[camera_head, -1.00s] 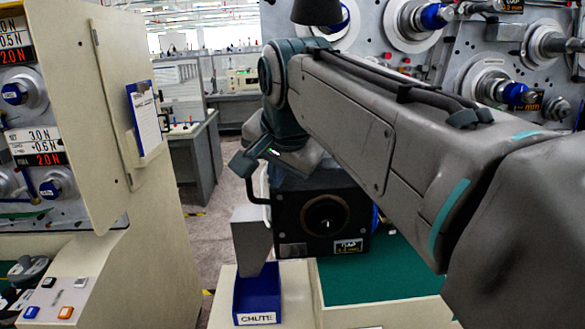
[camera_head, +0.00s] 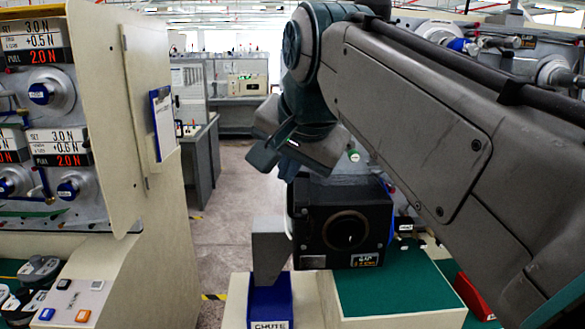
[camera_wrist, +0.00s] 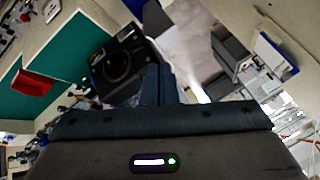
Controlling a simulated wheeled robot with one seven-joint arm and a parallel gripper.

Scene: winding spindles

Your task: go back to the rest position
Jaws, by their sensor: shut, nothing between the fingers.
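My gripper (camera_wrist: 160,84) shows in the wrist view with its two dark fingers together and nothing between them. In the head view my gripper (camera_head: 268,160) hangs at the end of my folded arm, above and left of a black box (camera_head: 374,228) with a round opening. The gripper looks clear of the box. The box also shows in the wrist view (camera_wrist: 100,62), left of the fingers. No rest position is marked in either view.
A grey metal chute (camera_head: 268,245) leads down to a blue bin (camera_head: 270,305) labelled CHUTE. A green mat (camera_head: 400,285) and a red tray (camera_head: 474,296) lie at right. A cabinet with a clipboard (camera_head: 162,122) stands at left. Open floor (camera_head: 225,200) lies between.

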